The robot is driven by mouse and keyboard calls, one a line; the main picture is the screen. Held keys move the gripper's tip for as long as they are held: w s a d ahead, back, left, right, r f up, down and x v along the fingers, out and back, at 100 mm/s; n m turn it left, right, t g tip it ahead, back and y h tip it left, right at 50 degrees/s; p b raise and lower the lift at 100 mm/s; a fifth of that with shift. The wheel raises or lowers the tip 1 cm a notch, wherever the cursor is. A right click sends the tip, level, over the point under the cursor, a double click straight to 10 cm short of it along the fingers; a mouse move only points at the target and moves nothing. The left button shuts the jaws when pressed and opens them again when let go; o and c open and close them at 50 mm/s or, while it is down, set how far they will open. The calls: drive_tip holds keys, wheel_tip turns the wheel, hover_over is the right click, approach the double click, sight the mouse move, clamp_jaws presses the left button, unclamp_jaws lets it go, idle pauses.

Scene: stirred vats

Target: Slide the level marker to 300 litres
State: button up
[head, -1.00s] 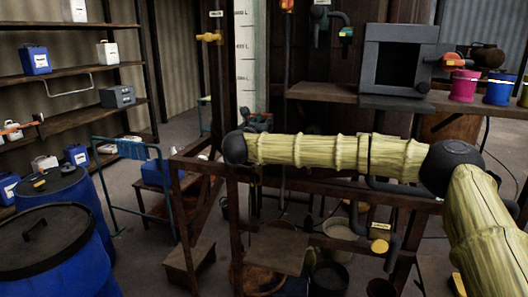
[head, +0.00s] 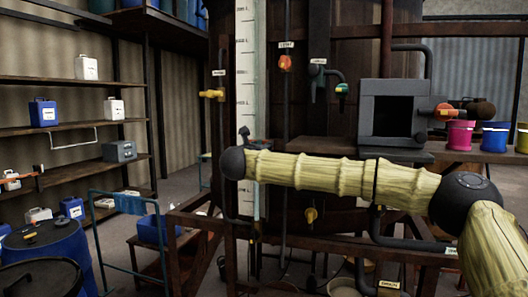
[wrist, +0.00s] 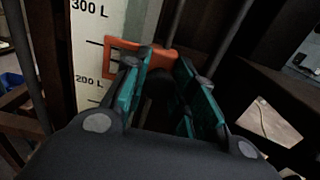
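The level marker (wrist: 122,45) is an orange frame around the white scale strip (wrist: 88,28), between the 300 L and 200 L labels in the wrist view. My gripper (wrist: 165,61) has teal fingers that stand apart, one on each side of the marker's right-hand part and a dark piece below it. I cannot tell whether either finger touches it. In the head view the scale (head: 246,85) runs upright on the dark vat (head: 345,40). The marker and most of my gripper are hidden there behind my arm's dark joint.
Pipes and valves, one with an orange handle (head: 285,63), stand right of the scale. A yellow tap (head: 211,94) is to its left. A grey box (head: 393,113) stands on a shelf at right. Dark wooden rails (head: 330,226) cross below my arm.

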drive_tip(key=o, duration=0.4)
drive_tip(key=shift+d, duration=0.1)
drive_tip(key=v, duration=1.2)
drive_tip(key=shift+f, duration=0.1)
